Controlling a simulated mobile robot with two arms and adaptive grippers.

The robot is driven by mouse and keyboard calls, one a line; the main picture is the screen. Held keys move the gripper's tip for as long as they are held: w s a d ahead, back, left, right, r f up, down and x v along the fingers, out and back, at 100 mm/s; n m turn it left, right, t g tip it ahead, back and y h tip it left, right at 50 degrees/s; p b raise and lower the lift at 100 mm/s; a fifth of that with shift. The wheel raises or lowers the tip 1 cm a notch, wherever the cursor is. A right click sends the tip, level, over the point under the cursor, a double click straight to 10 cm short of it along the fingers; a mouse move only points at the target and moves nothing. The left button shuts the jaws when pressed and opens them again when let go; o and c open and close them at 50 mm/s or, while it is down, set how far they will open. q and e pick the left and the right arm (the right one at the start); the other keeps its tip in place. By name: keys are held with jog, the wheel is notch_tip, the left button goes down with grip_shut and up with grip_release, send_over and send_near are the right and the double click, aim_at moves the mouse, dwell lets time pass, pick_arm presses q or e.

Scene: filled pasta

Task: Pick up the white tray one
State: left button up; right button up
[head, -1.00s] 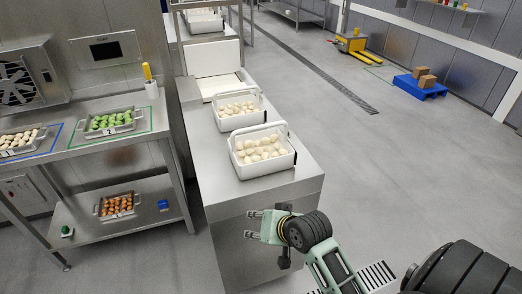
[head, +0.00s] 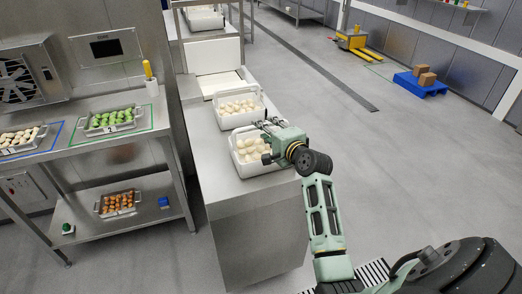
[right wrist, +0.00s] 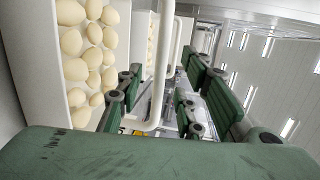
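The nearer white tray (head: 238,163), full of pale round dumplings, stands on the steel counter. A second white tray (head: 222,122) with similar dumplings stands just behind it. My right gripper (head: 265,127) is over the far right part of the nearer tray, at its raised handle. In the right wrist view, the gripper (right wrist: 158,100) has its fingers apart, with a white handle bar (right wrist: 163,65) showing between them. I cannot tell whether they touch it. The dumplings (right wrist: 90,45) lie to the left there. My left gripper is out of view.
The steel counter (head: 245,200) has a white conveyor-like surface behind the trays. On the left, a steel shelf (head: 95,148) holds metal trays numbered 1 (head: 20,149) and 2 (head: 111,130). Open floor (head: 400,170) lies to the right.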

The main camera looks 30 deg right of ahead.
jog(key=x, duration=0.4)
jog(key=shift+w+a, duration=0.1)
jog(key=shift+c, duration=0.6)
grip_shut()
dwell(0.3)
